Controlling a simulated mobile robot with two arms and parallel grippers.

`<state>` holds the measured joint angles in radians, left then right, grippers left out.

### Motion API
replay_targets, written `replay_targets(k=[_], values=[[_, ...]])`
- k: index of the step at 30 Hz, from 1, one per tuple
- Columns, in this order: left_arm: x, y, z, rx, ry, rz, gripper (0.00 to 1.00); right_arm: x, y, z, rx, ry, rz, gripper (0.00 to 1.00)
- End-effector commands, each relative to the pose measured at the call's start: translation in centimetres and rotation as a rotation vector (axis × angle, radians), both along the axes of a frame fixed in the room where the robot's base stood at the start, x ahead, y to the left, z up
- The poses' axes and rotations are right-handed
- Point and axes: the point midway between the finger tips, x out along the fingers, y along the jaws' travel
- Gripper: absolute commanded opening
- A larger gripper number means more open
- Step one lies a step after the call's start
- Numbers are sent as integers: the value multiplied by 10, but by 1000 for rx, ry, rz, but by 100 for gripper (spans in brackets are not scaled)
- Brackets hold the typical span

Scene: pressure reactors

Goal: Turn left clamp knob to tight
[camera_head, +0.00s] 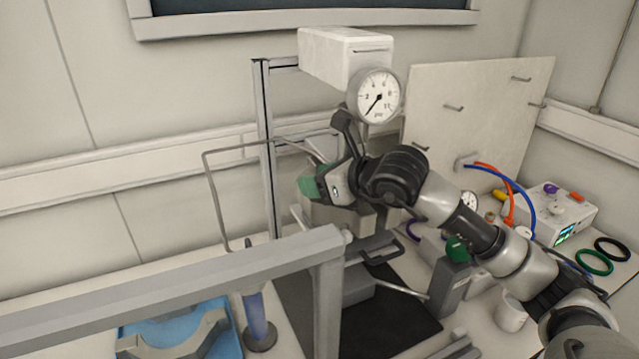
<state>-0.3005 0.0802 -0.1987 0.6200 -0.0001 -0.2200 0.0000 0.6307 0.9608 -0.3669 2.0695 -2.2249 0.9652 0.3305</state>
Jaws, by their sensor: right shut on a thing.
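A green knob (308,187), taken as the left clamp knob, shows at the left side of the grey reactor clamp body (352,218), below the round pressure gauge (378,96). My right gripper (322,180) reaches in from the right and is shut on this knob. Its dark finger and wrist hide much of the knob and the clamp, so the knob's turn angle cannot be read. A second green knob (457,249) sits on a grey block at the right, apart from the gripper. My left gripper is not in view.
A thin bent rod (214,200) and an upright post (266,150) stand left of the clamp. A grey bar (170,284) crosses the lower left, above a blue tray (232,345). A white device (556,217) with red and blue tubes stands at right.

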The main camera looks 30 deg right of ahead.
Motion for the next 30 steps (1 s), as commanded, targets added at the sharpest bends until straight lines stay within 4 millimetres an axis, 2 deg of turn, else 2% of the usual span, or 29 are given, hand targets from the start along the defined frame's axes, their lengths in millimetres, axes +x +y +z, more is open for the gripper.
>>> replay_targets(k=[1, 6, 19, 20, 21, 22, 30], values=[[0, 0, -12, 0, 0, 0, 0, 0, 2, -5, 0, -4, -29, 22], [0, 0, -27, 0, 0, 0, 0, 0, 1, -4, 1, -6, -146, 23], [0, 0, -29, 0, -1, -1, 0, 0, -1, -1, 2, -2, -203, 23], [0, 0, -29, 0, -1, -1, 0, 0, -1, -1, 2, -2, -203, 48], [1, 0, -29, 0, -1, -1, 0, 0, -1, -1, 2, -2, -203, 54], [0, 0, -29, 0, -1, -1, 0, 0, -1, -1, 2, -2, -203, 57], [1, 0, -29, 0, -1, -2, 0, -1, -1, 0, 3, -4, -202, 57]])
